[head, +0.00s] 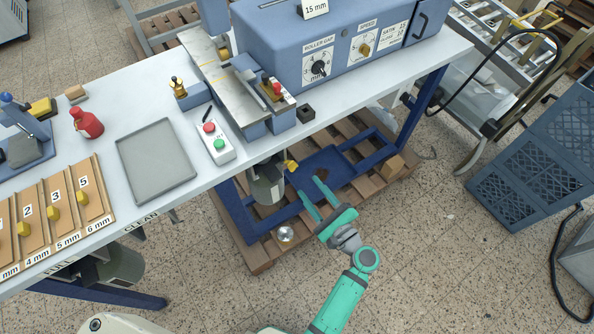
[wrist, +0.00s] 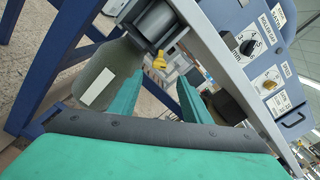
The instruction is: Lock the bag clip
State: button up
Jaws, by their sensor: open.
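The yellow bag clip handle (head: 292,166) sits beside a grey collar under the front edge of the bench. It also shows in the wrist view (wrist: 159,61), beyond the gap between my fingers. A grey-green bag (head: 267,190) hangs below the collar; in the wrist view the bag (wrist: 105,72) carries a white label. My gripper (head: 309,189) is open and empty, in front of and below the yellow handle in the head view. In the wrist view, its two green fingers (wrist: 159,82) stand apart, short of the handle. The clip's far side is hidden.
The bench edge (wrist: 230,65) runs close by my right finger in the wrist view. A blue bench frame (head: 240,222) and wooden pallet (head: 262,257) lie below. A silver ball-like thing (head: 286,233) is near my gripper. Floor at front right is clear.

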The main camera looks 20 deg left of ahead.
aim_at(295, 169)
jog(key=x, duration=0.8)
jog(key=shift+w+a, duration=0.15)
jog(key=shift+a, duration=0.15)
